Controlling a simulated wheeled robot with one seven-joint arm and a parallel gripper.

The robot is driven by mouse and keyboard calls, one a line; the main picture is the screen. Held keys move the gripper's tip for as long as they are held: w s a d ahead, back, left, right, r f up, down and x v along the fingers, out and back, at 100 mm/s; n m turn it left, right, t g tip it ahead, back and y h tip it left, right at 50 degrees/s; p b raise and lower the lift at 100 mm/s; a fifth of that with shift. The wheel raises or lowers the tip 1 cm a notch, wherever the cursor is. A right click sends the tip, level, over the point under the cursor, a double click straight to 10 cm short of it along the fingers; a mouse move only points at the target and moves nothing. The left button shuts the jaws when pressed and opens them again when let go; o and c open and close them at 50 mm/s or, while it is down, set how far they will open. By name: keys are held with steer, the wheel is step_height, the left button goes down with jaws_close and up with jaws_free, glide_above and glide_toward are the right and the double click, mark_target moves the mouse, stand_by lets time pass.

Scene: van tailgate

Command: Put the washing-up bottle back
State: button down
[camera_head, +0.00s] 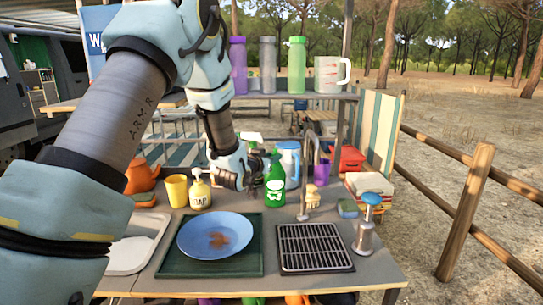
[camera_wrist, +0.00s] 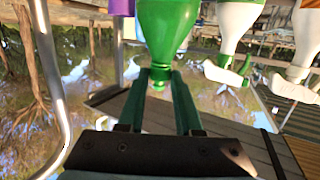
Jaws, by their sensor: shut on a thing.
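The green washing-up bottle (camera_head: 275,188) with a white label is upright behind the sink drainer, left of the tap. My gripper (camera_head: 264,163) reaches it from the left and is shut on its narrow top. In the wrist view the bottle (camera_wrist: 168,32) appears upside down, with its neck between my two green fingers (camera_wrist: 162,84). I cannot tell whether its base touches the counter.
A blue jug (camera_head: 290,160) and the tap (camera_head: 304,190) stand close on the right. A blue plate (camera_head: 215,235) and black drainer (camera_head: 315,248) lie in front.

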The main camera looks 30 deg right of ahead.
steer(key=shift+f, duration=0.1)
steer(key=c, duration=0.6)
jaws_free()
